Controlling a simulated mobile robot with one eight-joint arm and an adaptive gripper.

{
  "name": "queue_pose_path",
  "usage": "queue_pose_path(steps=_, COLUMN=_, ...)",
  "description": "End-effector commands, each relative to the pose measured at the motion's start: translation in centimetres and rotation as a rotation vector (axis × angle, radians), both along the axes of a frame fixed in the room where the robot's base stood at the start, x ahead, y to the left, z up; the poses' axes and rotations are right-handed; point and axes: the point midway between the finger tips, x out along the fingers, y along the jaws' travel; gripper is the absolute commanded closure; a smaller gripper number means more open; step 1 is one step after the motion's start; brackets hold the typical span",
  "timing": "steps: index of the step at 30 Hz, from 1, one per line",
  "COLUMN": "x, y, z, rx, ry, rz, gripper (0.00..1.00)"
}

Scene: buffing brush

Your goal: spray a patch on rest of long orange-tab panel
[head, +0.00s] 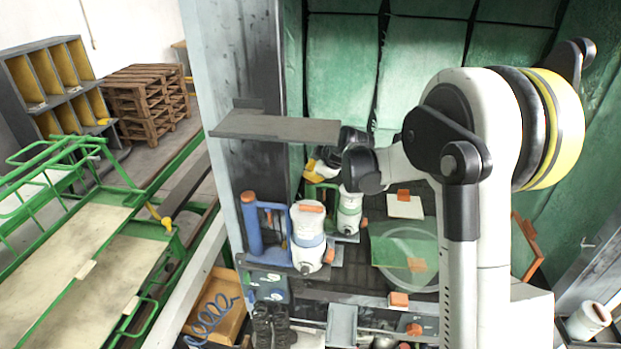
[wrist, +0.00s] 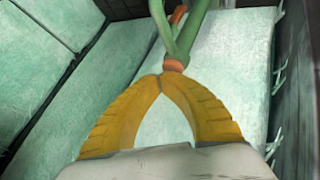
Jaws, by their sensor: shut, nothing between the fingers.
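My gripper (head: 316,172) shows as small yellow fingers left of centre in the head view, above the white container with the green band (head: 348,213). In the wrist view my yellow fingers (wrist: 162,80) meet at their tips, with nothing between them. Just beyond the tips is a green tubular part with an orange end (wrist: 175,64); I cannot tell whether they touch. A white container with a blue band (head: 308,240) stands to the left. A green panel with an orange tab (head: 390,252) lies to the right, partly behind a clear round shape. I cannot tell which panel is the long one.
A grey shelf plate (head: 275,128) juts out left of my gripper. A blue frame (head: 252,225) stands beside the blue-banded container. A small white panel with an orange tab (head: 405,209) lies behind the green one. Pale green wall panels (wrist: 230,60) surround the gripper.

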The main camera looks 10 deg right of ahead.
Motion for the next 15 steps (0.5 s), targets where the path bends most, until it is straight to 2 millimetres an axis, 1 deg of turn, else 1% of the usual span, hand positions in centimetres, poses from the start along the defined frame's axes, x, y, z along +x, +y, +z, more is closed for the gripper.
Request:
queue_pose_path(steps=9, x=0.0, y=0.0, z=1.7, rx=0.000, ry=0.000, rz=0.000, gripper=1.00)
queue_pose_path(steps=15, x=0.0, y=0.0, z=1.7, rx=0.000, ry=0.000, rz=0.000, gripper=1.00)
